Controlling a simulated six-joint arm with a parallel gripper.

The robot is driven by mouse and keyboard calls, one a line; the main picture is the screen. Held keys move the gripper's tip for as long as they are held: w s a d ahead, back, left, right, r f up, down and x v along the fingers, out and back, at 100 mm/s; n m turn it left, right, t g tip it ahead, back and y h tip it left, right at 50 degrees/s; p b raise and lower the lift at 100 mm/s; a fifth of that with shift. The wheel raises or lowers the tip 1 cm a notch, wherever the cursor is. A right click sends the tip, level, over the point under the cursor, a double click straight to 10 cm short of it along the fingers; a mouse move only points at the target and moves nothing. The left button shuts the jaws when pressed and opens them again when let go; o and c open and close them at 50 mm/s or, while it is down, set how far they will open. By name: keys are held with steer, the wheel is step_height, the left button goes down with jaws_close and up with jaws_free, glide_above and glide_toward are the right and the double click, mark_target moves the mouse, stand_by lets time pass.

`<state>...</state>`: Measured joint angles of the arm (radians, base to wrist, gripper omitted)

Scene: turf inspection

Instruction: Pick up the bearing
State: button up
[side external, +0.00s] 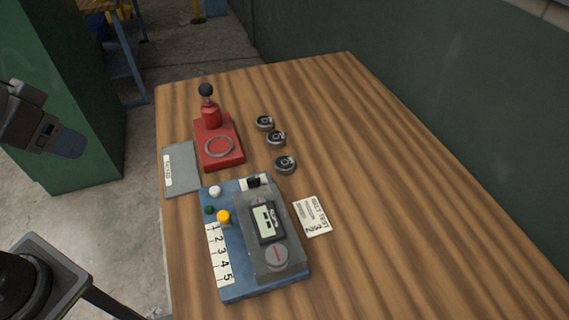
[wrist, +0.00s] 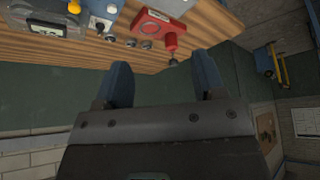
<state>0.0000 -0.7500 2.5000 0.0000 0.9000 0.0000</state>
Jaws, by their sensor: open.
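Three small round dark bearings stand in a short row on the wooden table in the side external view: a far one (side external: 265,123), a middle one (side external: 276,138) and a near one (side external: 285,165). They also show small in the wrist view, one of them (wrist: 131,43) near the red device. My gripper (wrist: 163,84) is open and empty in the wrist view, with its two blue-grey fingers spread apart. In the side external view part of my gripper (side external: 68,143) shows at the left edge, off the table and well away from the bearings.
A red press-like device (side external: 220,145) with a black knob stands left of the bearings. A blue test box (side external: 230,290) with buttons and a display is nearer. A grey plate (side external: 183,168) and a white card (side external: 313,216) lie nearby. The table's right side (side external: 400,180) is clear.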

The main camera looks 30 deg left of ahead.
steer(key=shift+r, duration=0.1)
steer(key=w+d+r+m+g, duration=0.1)
steer(key=w+d+r+m, duration=0.15)
steer(key=w, duration=0.25)
steer(key=w+d+r+m+g, duration=0.1)
steer(key=w+r+m, duration=0.1)
steer(key=w+m, duration=0.25)
steer(key=m+g, duration=0.4)
steer(key=m, duration=1.3)
glide_above(285, 162)
step_height(285, 162, down, 24)
steer(key=shift+w+a+f, duration=0.1)
steer(key=shift+f, duration=2.6)
steer(key=shift+c, duration=0.4)
